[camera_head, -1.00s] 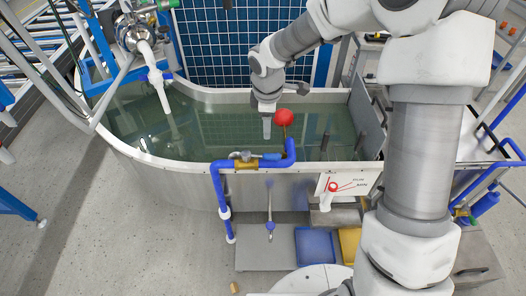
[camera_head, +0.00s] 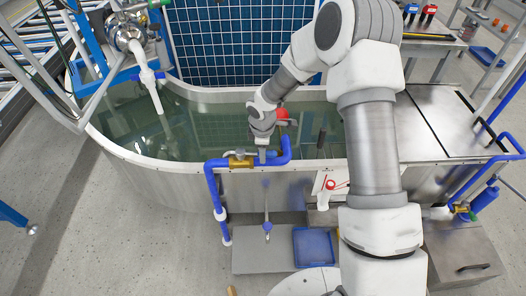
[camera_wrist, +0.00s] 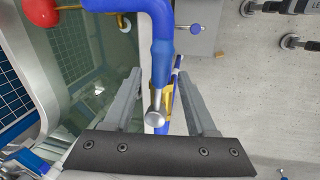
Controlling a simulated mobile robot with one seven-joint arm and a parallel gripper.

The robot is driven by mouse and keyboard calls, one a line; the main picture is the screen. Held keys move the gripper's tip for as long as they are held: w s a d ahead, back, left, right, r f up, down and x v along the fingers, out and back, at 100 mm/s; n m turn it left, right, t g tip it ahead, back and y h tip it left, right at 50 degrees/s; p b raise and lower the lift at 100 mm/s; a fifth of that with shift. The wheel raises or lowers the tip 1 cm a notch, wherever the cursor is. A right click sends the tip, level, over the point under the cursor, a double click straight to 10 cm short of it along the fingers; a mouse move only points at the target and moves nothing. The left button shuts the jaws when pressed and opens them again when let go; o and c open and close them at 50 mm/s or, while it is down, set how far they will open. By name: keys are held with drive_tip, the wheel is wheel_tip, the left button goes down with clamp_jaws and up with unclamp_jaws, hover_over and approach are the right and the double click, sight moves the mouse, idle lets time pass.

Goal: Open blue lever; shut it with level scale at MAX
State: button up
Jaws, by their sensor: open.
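The blue lever (camera_wrist: 162,62) lies along the blue pipe over its brass valve (camera_wrist: 168,98), with a silver end piece. In the head view the brass valve (camera_head: 240,162) sits on the tank's front rim, and my gripper hides most of the lever. My gripper (camera_head: 262,158) is open above the valve. In the wrist view its fingers (camera_wrist: 160,85) stand on either side of the lever and valve, apart from them as far as I can tell. The level scale (camera_head: 330,184) is a white plate with a red ring on the tank front; its marks are too small to read.
A red ball (camera_head: 282,115) on a rod stands behind my gripper. The blue pipe (camera_head: 214,190) bends down the tank's front. The tank (camera_head: 150,168) holds greenish water, with a white spout (camera_head: 152,85) above its left side. A blue tray (camera_head: 313,246) lies below.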

drive_tip(key=shift+f, duration=0.1)
clamp_jaws()
idle(0.3)
idle(1.1)
